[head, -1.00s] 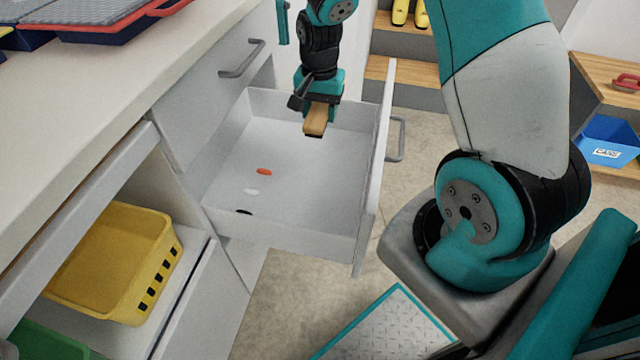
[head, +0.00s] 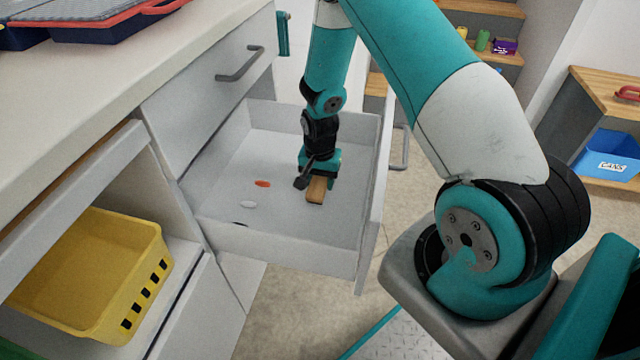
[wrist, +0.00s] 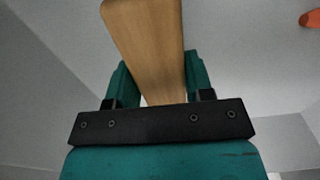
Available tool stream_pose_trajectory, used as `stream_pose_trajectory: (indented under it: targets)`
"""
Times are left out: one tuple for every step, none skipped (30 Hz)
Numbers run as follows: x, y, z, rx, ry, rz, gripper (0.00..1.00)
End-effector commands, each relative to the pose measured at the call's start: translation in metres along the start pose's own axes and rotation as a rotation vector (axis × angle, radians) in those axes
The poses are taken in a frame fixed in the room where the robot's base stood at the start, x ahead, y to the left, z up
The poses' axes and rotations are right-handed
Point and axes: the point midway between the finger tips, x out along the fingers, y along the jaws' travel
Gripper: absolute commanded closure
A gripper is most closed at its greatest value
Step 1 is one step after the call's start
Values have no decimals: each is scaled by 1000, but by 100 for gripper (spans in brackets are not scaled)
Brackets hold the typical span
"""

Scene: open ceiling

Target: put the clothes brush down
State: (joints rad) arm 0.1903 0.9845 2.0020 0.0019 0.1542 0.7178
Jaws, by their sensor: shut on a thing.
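The clothes brush (head: 317,190) is a wooden-topped block held in my gripper (head: 318,180), low inside the open white drawer (head: 310,248). In the wrist view the brush's wooden back (wrist: 148,45) stands between the two teal fingers of my gripper (wrist: 155,85). The fingers are shut on it. The brush is close to the drawer floor; I cannot tell whether it touches. Its underside is hidden.
In the drawer, an orange item (head: 263,184), a white item (head: 248,204) and a dark item (head: 240,224) lie left of the brush. The drawer floor around them is clear. A yellow bin (head: 90,270) stands on the shelf below the counter (head: 110,80).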

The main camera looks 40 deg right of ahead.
Motion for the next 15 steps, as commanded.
stream_pose_trajectory:
  targets:
    - [8,0,0,0,-1,1,71]
    - [10,0,0,0,0,0,71]
    - [11,0,0,0,0,0,71]
    - [10,0,0,0,1,0,71]
    - [10,0,0,0,1,-1,71]
    - [10,0,0,0,1,-1,71]
    - [10,0,0,0,1,-1,71]
    - [10,0,0,0,1,-1,71]
    - [10,0,0,0,1,0,71]
    - [10,0,0,0,0,0,71]
    - [12,0,0,0,0,0,71]
    - [13,0,0,0,0,0,71]
    - [14,0,0,0,0,0,71]
    - [13,0,0,0,0,0,45]
    - [13,0,0,0,0,0,36]
